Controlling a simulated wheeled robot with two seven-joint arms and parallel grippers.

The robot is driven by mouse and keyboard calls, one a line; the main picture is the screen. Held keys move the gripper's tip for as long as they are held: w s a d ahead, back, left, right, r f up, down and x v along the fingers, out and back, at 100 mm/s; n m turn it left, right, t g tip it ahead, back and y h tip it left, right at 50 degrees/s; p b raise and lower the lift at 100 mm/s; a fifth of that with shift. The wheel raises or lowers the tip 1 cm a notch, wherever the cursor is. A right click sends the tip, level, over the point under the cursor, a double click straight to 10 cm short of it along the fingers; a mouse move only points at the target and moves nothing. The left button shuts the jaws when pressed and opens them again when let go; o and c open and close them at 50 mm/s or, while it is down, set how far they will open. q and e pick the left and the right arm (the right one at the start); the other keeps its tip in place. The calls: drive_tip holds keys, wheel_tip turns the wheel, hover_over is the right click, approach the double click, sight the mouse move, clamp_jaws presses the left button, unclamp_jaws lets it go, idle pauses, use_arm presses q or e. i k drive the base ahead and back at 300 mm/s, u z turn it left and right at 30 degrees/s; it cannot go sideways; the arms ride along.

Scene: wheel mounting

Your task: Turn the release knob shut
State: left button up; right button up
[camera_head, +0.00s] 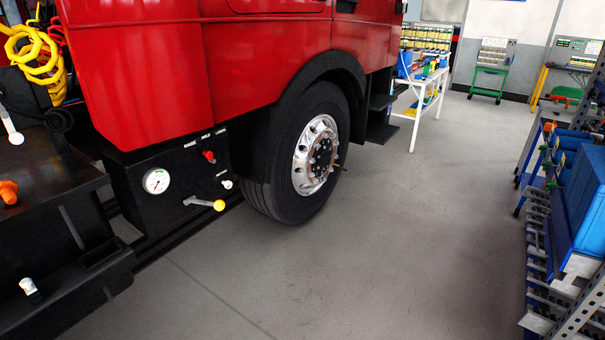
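A black control panel (133,204) sits low on the side of the red truck, left of the front wheel. It carries a round white gauge (156,181), a small red knob (209,156), a small white knob (227,184) and a grey lever (198,202) with a yellow ball end that points right. The small printed labels are too blurred to read fully, so I cannot tell for sure which knob is the release knob or how far it is turned. Neither of my grippers shows in the head view.
The truck's front wheel (318,152) stands right of the panel. A white table (425,88) with tools is behind it. Blue bins (582,195) on a metal rack line the right edge. The grey floor (400,240) between is clear. Yellow coiled hoses (37,53) hang at upper left.

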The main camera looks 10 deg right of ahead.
sight(228, 184)
drive_tip(key=z, duration=0.35)
drive_tip(key=i, duration=1.2)
drive_tip(key=u, duration=0.85)
drive_tip(key=i, duration=0.8)
drive_tip(key=u, duration=0.8)
